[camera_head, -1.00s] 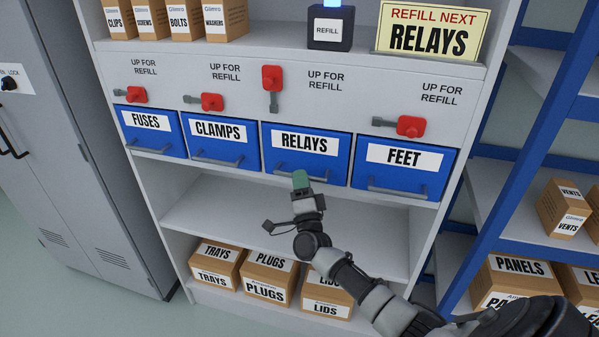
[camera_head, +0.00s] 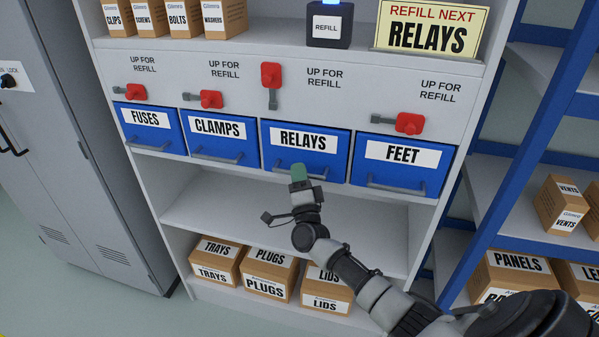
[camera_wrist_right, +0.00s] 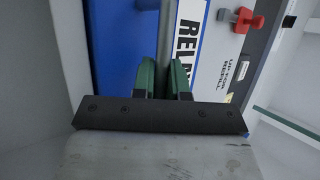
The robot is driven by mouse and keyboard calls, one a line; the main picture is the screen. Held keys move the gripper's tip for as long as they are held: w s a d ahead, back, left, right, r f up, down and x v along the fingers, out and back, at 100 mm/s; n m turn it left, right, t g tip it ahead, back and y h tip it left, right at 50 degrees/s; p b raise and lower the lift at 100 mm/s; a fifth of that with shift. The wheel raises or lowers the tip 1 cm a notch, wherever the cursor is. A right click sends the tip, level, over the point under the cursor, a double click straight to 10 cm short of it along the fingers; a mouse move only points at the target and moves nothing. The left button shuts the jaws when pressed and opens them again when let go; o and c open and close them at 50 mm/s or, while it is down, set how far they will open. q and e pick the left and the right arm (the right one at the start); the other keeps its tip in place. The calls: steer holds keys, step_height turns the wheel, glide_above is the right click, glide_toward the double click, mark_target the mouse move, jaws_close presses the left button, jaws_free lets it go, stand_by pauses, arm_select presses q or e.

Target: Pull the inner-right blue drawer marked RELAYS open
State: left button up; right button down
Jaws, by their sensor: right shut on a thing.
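The blue RELAYS drawer (camera_head: 333,164) sits in the row of blue drawers, third from the left, and looks closed, level with its neighbours. Its white label (camera_head: 303,139) faces out, and it fills much of the right wrist view (camera_wrist_right: 115,50). My right gripper (camera_head: 299,172), with green fingers, is at the drawer's front, shut on its grey handle (camera_head: 322,175). In the right wrist view the green fingers (camera_wrist_right: 162,80) hide the gripped part of the handle. The red lever (camera_head: 271,75) above RELAYS points up. My left gripper is not in view.
FUSES (camera_head: 122,120), CLAMPS (camera_head: 190,145) and FEET (camera_head: 440,172) drawers flank it, their red levers turned sideways. The sign (camera_head: 430,30) reads REFILL NEXT RELAYS. The shelf (camera_head: 190,215) below is clear; cardboard boxes (camera_head: 268,284) stand beneath it. A blue-framed rack (camera_head: 500,190) stands right.

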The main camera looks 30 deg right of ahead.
steer(key=s+a+p, duration=0.4)
steer(key=s+a, duration=1.1)
steer(key=a, duration=0.2)
steer(key=shift+a, duration=0.25)
steer(key=shift+f, duration=0.1)
steer(key=c, duration=1.4)
jaws_free()
steer(key=shift+b+v, duration=1.9)
steer(key=shift+v, duration=3.5)
